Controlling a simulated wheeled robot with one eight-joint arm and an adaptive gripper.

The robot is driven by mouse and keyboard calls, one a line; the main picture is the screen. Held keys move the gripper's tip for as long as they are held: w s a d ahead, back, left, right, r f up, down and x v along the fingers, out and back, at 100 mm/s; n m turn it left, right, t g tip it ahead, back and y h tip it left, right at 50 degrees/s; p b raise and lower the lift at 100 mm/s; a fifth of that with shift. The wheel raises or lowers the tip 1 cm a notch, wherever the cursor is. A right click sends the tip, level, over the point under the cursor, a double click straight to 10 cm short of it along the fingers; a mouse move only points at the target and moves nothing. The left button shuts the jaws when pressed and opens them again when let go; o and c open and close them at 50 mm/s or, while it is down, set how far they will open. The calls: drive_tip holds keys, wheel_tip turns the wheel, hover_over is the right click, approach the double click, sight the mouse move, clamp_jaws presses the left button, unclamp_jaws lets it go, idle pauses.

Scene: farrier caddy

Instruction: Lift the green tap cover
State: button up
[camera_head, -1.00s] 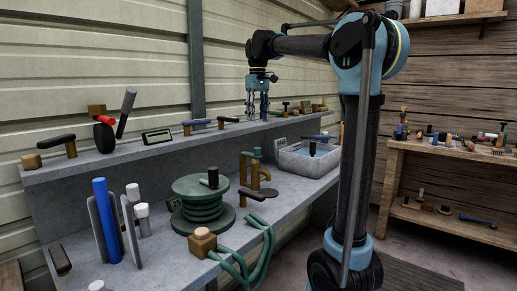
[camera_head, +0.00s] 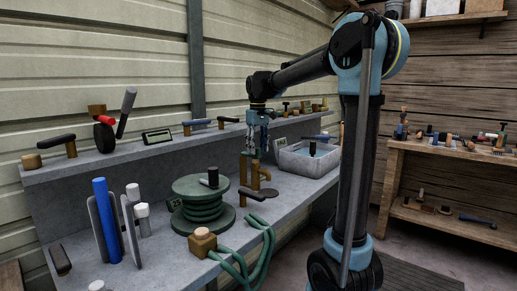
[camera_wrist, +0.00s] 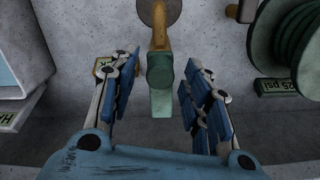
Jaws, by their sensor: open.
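The green tap cover (camera_head: 250,154) sits on top of the brass tap (camera_head: 255,174) at the middle of the bench, partly hidden by my gripper (camera_head: 259,143) in the head view. In the wrist view the green cover (camera_wrist: 160,82) lies between the two blue-padded fingers of my gripper (camera_wrist: 160,75), with a visible gap on each side. My gripper is open, pointing down at the cover. The tap's brass spout (camera_wrist: 159,28) reaches away from it toward a round dark disc (camera_wrist: 159,8).
A green hose reel (camera_head: 203,203) stands left of the tap, and a grey water basin (camera_head: 306,162) stands right. A raised shelf (camera_head: 170,148) with several tools runs behind. A green hose (camera_head: 262,250) hangs over the bench's front edge.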

drive_tip(key=shift+c, duration=0.3)
clamp_jaws()
drive_tip(key=shift+d, duration=0.1)
drive_tip(key=shift+r, duration=0.1)
drive_tip(key=shift+w+a+r, duration=0.5)
drive_tip(key=shift+a+r, duration=0.25)
drive_tip(key=shift+r, duration=0.1)
drive_tip(key=shift+w+a+r, duration=0.7)
drive_tip(key=shift+a+r, duration=0.1)
drive_tip(key=shift+a, duration=0.2)
